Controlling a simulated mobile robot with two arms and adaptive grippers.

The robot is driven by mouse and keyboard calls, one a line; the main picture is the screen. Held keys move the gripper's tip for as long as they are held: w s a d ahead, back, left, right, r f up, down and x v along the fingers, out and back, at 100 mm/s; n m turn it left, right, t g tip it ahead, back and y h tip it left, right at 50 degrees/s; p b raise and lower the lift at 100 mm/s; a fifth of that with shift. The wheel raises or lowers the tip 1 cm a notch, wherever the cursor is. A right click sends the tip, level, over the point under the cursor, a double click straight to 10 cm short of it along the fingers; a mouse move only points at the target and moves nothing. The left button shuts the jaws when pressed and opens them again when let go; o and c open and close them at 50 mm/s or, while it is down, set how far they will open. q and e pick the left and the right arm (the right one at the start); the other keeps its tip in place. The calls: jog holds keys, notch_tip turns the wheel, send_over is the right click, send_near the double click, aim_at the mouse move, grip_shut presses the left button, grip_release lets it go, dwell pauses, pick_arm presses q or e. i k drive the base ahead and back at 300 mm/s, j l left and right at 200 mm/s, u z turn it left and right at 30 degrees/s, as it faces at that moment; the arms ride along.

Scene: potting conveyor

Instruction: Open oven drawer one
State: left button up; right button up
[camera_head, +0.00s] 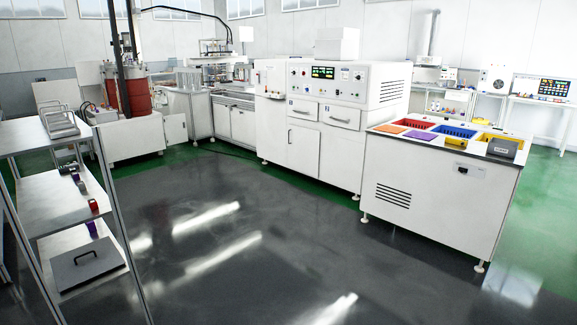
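The oven (335,85) is a white cabinet with a control panel and a green-lit display, standing across the room right of centre. Two drawers sit side by side below its panel: the left drawer (303,105) and the right drawer (350,111). Each has a handle and a small blue label. The labels are too small to read, so I cannot tell which is drawer one. Both drawers look closed. Neither of my grippers is in view.
A white cabinet (435,193) with coloured bins in its top stands right of the oven. A shelf rack (62,203) is at the near left. Red drums (126,95) and a conveyor station (230,98) are farther back. The dark floor (240,250) between is clear.

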aim_at(302, 109)
jog(key=i, duration=3.1)
